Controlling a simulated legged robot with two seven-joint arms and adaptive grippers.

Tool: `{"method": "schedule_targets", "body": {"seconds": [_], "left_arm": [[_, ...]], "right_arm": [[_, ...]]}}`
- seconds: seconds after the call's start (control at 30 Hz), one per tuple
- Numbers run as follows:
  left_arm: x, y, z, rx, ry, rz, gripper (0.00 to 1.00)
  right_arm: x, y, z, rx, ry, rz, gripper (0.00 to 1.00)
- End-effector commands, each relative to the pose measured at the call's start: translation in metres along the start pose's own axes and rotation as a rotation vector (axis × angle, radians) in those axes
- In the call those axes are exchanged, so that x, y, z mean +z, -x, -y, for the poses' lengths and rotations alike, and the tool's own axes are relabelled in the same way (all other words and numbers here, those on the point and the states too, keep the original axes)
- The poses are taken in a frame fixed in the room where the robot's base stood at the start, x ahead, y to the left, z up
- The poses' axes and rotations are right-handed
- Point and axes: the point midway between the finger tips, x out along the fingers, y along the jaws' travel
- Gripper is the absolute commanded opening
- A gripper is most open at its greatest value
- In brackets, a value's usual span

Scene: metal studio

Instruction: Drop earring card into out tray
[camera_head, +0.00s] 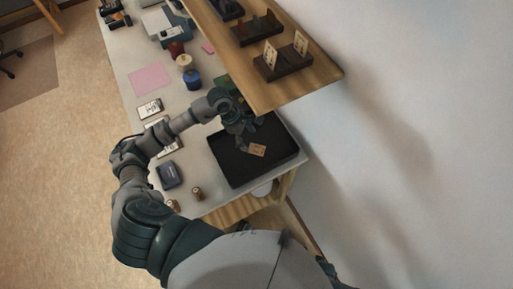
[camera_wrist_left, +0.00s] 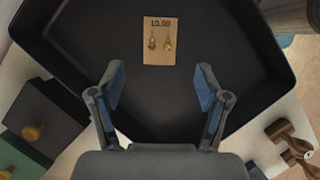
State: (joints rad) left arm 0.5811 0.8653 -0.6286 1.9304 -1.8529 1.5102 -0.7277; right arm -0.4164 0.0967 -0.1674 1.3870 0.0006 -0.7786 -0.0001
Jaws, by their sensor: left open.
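The earring card (camera_head: 257,150) is a small tan card lying inside the black out tray (camera_head: 232,172). In the left wrist view the card (camera_wrist_left: 160,41) shows a printed "10.00" and a pair of gold earrings, and it lies flat on the floor of the tray (camera_wrist_left: 62,28). My left gripper (camera_head: 242,137) is over the tray, beside the card. In the left wrist view its two fingers (camera_wrist_left: 160,88) are spread apart with nothing between them, and the card lies beyond the fingertips. My right gripper is not in view.
A wooden shelf (camera_head: 305,83) overhangs the table behind the tray, with a dark stand (camera_head: 285,66) holding two more cards. Blue (camera_head: 192,79) and red jars, small cards and a dark box (camera_head: 169,175) stand on the white table. A wall is at right.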

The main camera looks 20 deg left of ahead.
Motion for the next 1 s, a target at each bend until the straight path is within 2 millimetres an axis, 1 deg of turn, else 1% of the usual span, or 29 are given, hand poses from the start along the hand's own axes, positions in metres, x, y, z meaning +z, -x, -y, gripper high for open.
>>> {"method": "schedule_targets", "body": {"seconds": [0.17,0.3,0.4,0.5,0.6,0.7,1.0], "left_arm": [[-0.001,0.035,-0.001,0.005,0.0,-0.002,0.76],[-0.002,0.067,-0.001,0.005,0.0,-0.002,0.76],[-0.002,0.087,-0.001,0.004,0.0,-0.001,0.76],[-0.001,0.101,-0.001,0.001,0.0,0.0,0.76],[-0.002,0.109,-0.001,0.001,0.0,0.0,0.76],[-0.001,0.112,-0.001,0.0,0.0,0.0,0.76],[-0.001,0.112,-0.001,0.0,0.0,0.0,0.76]], "right_arm": [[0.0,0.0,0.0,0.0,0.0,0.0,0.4],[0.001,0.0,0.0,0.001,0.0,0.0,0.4],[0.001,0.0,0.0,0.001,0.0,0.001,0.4],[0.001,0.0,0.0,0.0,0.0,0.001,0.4],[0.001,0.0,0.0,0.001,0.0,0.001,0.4],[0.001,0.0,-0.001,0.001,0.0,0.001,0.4],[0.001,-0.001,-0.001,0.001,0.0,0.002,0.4]]}}
